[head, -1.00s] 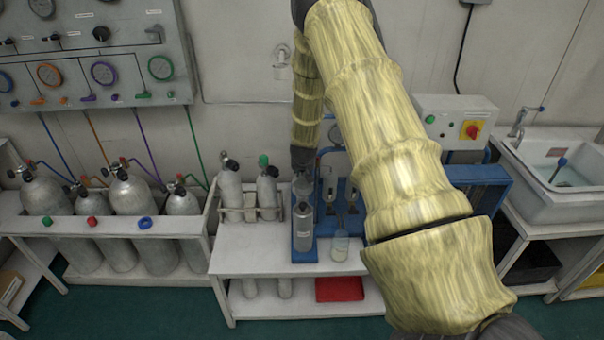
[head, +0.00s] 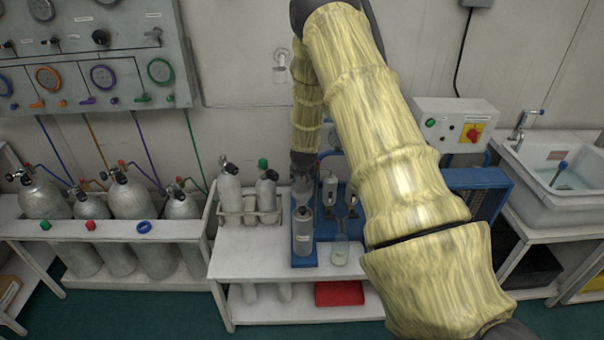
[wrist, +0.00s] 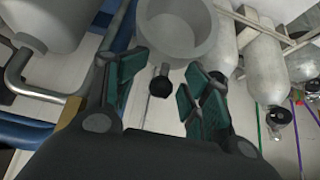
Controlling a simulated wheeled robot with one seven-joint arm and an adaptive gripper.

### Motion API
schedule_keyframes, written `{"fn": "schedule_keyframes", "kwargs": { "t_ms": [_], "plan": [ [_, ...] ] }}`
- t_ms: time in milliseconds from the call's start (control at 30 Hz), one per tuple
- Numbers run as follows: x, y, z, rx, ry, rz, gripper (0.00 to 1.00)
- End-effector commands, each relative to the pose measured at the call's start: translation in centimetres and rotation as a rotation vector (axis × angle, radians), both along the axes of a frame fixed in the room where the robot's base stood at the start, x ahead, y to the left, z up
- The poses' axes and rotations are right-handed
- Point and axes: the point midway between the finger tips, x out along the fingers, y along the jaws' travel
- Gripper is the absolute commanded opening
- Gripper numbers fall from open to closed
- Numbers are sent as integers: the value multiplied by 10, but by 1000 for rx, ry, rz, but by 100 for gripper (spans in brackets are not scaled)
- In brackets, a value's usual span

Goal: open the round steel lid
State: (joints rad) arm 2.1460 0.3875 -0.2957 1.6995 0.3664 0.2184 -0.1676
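In the wrist view a round grey steel piece, which looks like the lid (wrist: 180,28), is at the top centre with a raised rim. A black knob (wrist: 160,84) on a short stem sticks out from its near edge. My gripper (wrist: 163,82) is open, with green-padded fingers on either side of the knob; I see no clear contact. In the head view my gripper (head: 303,186) points down just above a grey steel canister (head: 303,238) on a blue stand (head: 330,240). The lid cannot be made out clearly there.
A glass jar (head: 340,250) stands close right of the canister. Grey bottles (head: 230,193) stand in a rack to the left. A control box (head: 455,122) and sink (head: 560,180) are to the right. The white bench (head: 245,262) is clear at its front left.

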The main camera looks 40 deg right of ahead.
Motion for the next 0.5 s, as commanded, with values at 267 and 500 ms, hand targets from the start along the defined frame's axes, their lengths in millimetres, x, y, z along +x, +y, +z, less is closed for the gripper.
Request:
{"fn": "schedule_keyframes", "kwargs": {
  "t_ms": [267, 500],
  "plan": [
    [0, 2, 1, 3, 1, 1, 44],
    [-9, 10, 22, 0, -3, 1, 44]
  ]
}}
